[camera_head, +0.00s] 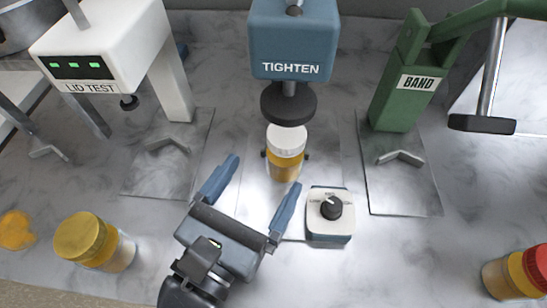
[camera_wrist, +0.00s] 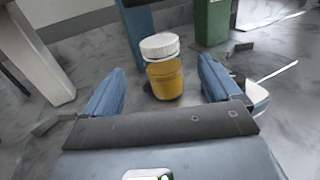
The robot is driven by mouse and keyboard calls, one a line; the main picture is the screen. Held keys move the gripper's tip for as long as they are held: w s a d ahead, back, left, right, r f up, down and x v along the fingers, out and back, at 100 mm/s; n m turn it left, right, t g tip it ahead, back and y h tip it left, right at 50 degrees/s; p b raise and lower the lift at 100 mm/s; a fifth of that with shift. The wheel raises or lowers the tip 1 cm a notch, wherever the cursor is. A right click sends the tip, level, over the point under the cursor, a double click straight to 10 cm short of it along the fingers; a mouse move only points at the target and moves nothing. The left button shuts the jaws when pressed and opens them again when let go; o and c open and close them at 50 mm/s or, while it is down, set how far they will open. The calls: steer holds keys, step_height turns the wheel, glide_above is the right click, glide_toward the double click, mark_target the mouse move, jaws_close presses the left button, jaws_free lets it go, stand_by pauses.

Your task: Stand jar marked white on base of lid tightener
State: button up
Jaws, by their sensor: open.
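The white-lidded jar (camera_head: 285,155), with amber contents, stands upright on the base of the lid tightener (camera_head: 262,205), under its dark round head (camera_head: 288,103). A gap shows between the lid and the head. In the wrist view the jar (camera_wrist: 164,75) is upright, centred beyond my fingers. My gripper (camera_head: 250,190) is open and empty, in front of the jar, its two blue fingers apart. The fingers do not touch the jar. In the wrist view the open gripper (camera_wrist: 157,88) frames the jar.
A control box with a black knob (camera_head: 330,212) sits right of my gripper. The white lid tester (camera_head: 105,45) stands left, the green band machine (camera_head: 400,95) right.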

steer(key=shift+v, duration=1.45)
steer(key=d+n+t, duration=0.1)
steer(key=d+n, duration=0.1)
steer(key=d, duration=0.2)
steer(key=d+r+n+t+h, duration=0.1)
steer(key=d, duration=0.3)
steer(key=d+n+t+h, duration=0.1)
steer(key=d+n, duration=0.1)
steer(key=d, duration=0.2)
steer(key=shift+s+d+r+n, duration=0.25)
steer(key=shift+s+d+n, duration=0.05)
steer(key=s+d+r+n+t+y, duration=0.2)
steer(key=s+d+n+t+y, duration=0.2)
steer(key=d+n, duration=0.5)
steer(key=s+d+f+n+g+y, duration=0.2)
steer(key=s+f+n+g, duration=0.2)
steer(key=n, duration=0.9)
steer(key=s+d+f+n+g+y, duration=0.2)
steer(key=s+f+n+g+y, duration=0.1)
steer(key=s+n, duration=0.8)
steer(key=shift+f+n+g, duration=0.55)
steer(key=shift+n+g, duration=0.25)
steer(key=shift+n, duration=0.3)
steer(key=shift+d, duration=0.15)
steer(key=shift+c, duration=0.4)
